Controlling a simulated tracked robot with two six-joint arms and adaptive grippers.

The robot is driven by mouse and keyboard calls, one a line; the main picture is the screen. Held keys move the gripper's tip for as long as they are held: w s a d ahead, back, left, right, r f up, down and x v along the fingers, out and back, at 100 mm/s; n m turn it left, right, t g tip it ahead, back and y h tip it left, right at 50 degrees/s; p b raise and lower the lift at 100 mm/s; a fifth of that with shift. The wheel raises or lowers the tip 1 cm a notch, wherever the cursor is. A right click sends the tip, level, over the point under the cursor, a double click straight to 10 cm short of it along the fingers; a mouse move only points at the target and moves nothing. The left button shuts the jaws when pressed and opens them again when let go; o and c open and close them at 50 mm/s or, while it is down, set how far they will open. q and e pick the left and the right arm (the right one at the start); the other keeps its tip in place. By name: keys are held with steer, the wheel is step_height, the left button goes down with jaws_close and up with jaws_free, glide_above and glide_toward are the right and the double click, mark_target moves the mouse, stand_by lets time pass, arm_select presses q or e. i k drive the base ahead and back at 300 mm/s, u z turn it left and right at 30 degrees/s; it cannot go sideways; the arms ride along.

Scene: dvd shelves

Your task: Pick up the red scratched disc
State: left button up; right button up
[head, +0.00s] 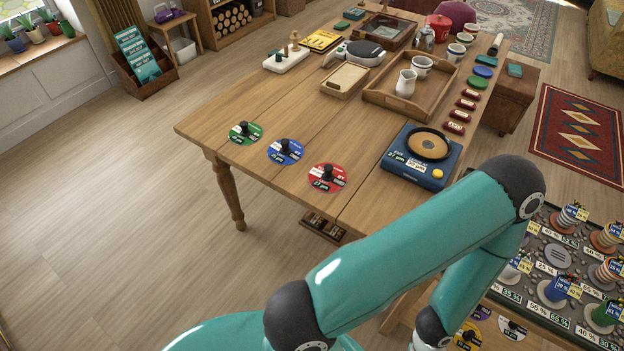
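A red disc (315,174) lies flat near the front edge of the wooden table, with a black knob standing at its middle. It carries a small printed label; I cannot make out scratches at this size. A blue disc (273,153) and a green disc (235,134), each with a black knob, lie in a row to its left and farther back. One of my teal arms crosses the lower middle of the view, in front of and to the right of the red disc. Neither gripper shows in the head view.
A blue device (404,168) with a round turntable stands right of the red disc. Several small red labelled pieces (462,115) line the right table edge. A wooden tray (381,98) holds a jug and cup. Lower right, a board (536,294) bears spools and percentage labels.

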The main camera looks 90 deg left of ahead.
mark_target(326, 177)
steer(key=z, duration=0.55)
steer(key=i, duration=0.15)
steer(key=u, duration=2.1)
steer(key=i, duration=0.3)
steer(key=u, duration=1.55)
steer(key=k, duration=0.6)
steer(key=u, duration=0.35)
steer(key=i, duration=0.6)
